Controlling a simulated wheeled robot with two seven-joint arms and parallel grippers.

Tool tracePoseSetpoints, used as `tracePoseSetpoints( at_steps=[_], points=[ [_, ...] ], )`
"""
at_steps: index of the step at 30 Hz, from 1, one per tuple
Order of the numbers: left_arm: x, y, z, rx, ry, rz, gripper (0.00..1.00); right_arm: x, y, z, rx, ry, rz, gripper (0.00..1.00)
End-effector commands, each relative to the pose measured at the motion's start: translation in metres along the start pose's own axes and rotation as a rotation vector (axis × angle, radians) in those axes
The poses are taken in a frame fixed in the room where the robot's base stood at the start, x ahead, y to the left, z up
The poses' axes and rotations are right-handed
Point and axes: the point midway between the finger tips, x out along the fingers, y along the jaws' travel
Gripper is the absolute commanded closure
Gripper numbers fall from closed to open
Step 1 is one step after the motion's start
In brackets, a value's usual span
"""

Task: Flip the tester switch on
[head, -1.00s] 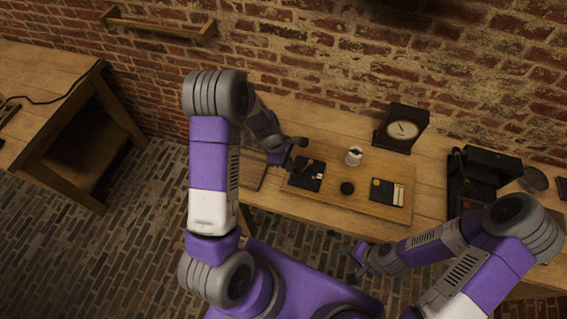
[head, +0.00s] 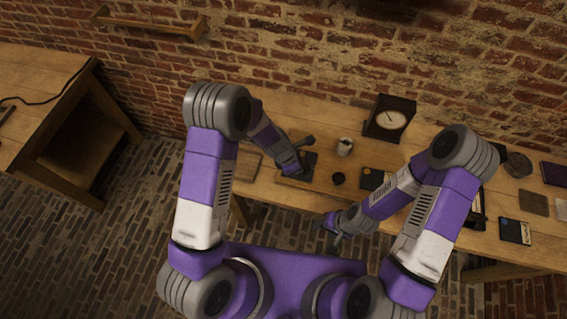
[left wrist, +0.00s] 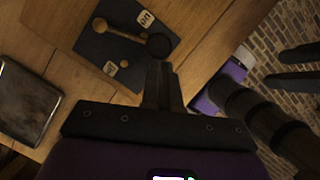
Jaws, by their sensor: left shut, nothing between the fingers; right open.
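The tester switch is a dark plate (left wrist: 118,72) with a brass lever (left wrist: 122,34) ending in a black knob (left wrist: 158,45), in the left wrist view. The knob is nearer the upper label. My left gripper (left wrist: 161,75) is shut and empty, its tips just below the knob in the picture; I cannot tell whether they touch. In the head view my left arm partly covers the plate (head: 308,160). My right gripper (head: 334,231) is open and empty, in front of the table.
A dial gauge (head: 390,119) stands behind. My right arm partly covers another dark plate (head: 372,179). A dark framed pad (left wrist: 28,98) lies left of the switch in the left wrist view.

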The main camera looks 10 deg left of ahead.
Motion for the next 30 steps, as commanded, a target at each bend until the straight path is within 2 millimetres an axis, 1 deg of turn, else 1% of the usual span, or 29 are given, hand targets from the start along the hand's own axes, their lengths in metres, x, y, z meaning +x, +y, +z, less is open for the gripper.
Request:
tracePoseSetpoints(
  at_steps=[4, 12, 26, 30],
  points=[
    [0.0019, -0.0035, 0.0070, 0.003, -0.001, -0.001, 1.00, -0.0029, -0.0010, 0.0001, 0.000, 0.000, 0.000, 0.48],
    [0.0039, -0.0053, 0.0107, 0.003, 0.000, 0.000, 1.00, -0.0044, -0.0016, 0.0002, 0.000, 0.000, 0.000, 0.48],
    [0.0041, -0.0054, 0.0111, 0.003, -0.001, 0.000, 1.00, -0.0044, -0.0017, 0.0002, 0.000, 0.000, 0.000, 0.48],
    [0.0025, -0.0055, 0.0073, 0.004, -0.001, 0.000, 1.00, -0.0029, -0.0011, 0.0002, 0.000, 0.000, 0.000, 0.48]
  ],
)
